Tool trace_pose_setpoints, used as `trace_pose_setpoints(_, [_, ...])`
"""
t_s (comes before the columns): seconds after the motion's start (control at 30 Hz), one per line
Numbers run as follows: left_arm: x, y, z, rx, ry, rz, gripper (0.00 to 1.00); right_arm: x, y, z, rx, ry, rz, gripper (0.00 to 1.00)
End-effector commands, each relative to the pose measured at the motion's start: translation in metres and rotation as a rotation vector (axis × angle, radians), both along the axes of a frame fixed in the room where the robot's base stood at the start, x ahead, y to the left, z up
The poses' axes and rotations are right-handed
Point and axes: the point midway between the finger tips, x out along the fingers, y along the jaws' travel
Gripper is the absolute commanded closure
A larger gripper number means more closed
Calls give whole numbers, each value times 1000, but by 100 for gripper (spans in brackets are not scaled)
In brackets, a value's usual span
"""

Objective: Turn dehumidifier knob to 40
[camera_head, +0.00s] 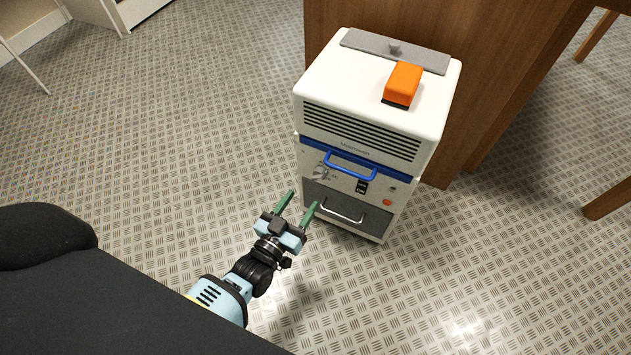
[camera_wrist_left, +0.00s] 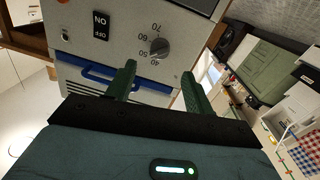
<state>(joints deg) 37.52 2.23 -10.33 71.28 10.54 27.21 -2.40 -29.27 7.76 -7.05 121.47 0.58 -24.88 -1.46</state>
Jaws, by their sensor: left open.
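The white dehumidifier (camera_head: 375,80) stands on the floor against a wooden panel. Its grey knob (camera_head: 321,172) is on the front panel, left of the switch. In the left wrist view the knob (camera_wrist_left: 160,48) shows upside down, with the marks 40, 50, 60 and 70 beside it. I cannot tell exactly where its pointer stands. My left gripper (camera_head: 303,199) is open and empty, in front of and below the knob. In the left wrist view the knob appears between the green fingers (camera_wrist_left: 158,75), beyond their tips and apparently untouched. My right gripper is not in view.
A blue handle (camera_head: 350,166) sticks out above and right of the knob, and a drawer with a metal handle (camera_head: 342,213) is below. An ON/OFF switch (camera_wrist_left: 101,26) is near the knob. An orange object (camera_head: 403,83) lies on top. The floor to the left is clear.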

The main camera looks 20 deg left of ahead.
Motion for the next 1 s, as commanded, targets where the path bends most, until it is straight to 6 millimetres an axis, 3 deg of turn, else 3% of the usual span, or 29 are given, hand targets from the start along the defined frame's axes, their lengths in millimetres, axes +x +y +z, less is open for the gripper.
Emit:
trace_pose_setpoints(0.5, [65,-7,-2,-1,0,0,47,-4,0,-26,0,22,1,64])
trace_pose_setpoints(0.7, [76,-8,-1,-1,2,0,47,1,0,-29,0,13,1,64])
trace_pose_setpoints(0.97, [76,-8,0,0,2,0,47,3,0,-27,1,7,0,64])
trace_pose_setpoints(1.0, [76,-8,0,0,1,0,53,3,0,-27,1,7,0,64])
